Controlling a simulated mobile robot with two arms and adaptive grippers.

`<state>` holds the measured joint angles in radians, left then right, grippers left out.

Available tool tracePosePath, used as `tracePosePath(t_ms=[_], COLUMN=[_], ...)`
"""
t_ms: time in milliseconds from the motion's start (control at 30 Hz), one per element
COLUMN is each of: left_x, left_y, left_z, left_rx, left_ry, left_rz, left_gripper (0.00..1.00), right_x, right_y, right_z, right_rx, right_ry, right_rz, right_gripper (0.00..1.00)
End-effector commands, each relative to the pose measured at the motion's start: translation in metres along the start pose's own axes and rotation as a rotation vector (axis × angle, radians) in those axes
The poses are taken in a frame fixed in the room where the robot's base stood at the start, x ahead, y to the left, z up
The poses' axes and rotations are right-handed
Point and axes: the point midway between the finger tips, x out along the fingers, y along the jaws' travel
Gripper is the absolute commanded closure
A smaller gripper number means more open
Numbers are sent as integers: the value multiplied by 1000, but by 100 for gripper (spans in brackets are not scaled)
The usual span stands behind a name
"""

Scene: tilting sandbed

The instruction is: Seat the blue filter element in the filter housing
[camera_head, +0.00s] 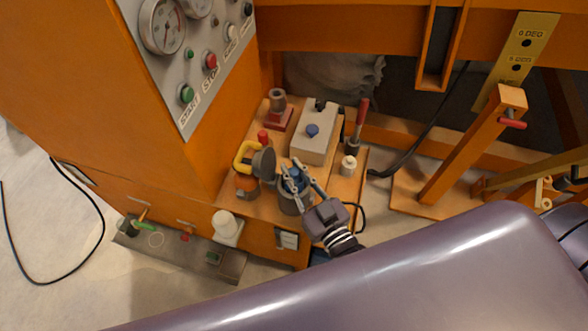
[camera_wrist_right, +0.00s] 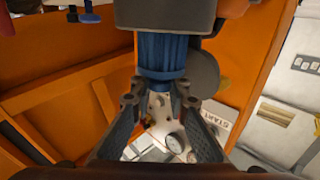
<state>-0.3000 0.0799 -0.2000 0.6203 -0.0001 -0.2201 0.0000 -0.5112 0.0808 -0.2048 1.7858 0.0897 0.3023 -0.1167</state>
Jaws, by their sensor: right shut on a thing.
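The blue filter element (camera_head: 294,176) is a ribbed cylinder; it shows larger in the right wrist view (camera_wrist_right: 161,55). My right gripper (camera_head: 294,186) is shut on it, with its fingertips on either side in the right wrist view (camera_wrist_right: 160,104). The grey filter housing (camera_head: 291,204) stands on the orange bench beneath the fingers; in the right wrist view the housing (camera_wrist_right: 166,14) is at the top, with the element's far end running up to it. How deep the element sits cannot be told. My left gripper is not in view.
Close left of the housing stand a yellow-handled item with a grey disc (camera_head: 264,163) and an orange vessel (camera_head: 246,185). Behind are a grey box with a blue knob (camera_head: 314,144), a red-handled lever (camera_head: 360,118) and a white bottle (camera_head: 348,165). A gauge panel (camera_head: 190,60) rises at left.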

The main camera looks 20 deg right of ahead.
Motion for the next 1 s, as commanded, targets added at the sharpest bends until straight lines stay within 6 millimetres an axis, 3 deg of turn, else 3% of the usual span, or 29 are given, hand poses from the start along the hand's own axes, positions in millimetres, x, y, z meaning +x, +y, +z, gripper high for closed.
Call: tracePosePath(t_ms=[1000], left_x=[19], left_y=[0], left_z=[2], left_rx=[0], left_ry=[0], left_rz=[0], left_gripper=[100], right_x=[0], right_y=[0], right_z=[26], right_rx=[0], right_ry=[2], right_rz=[0], right_gripper=[100])
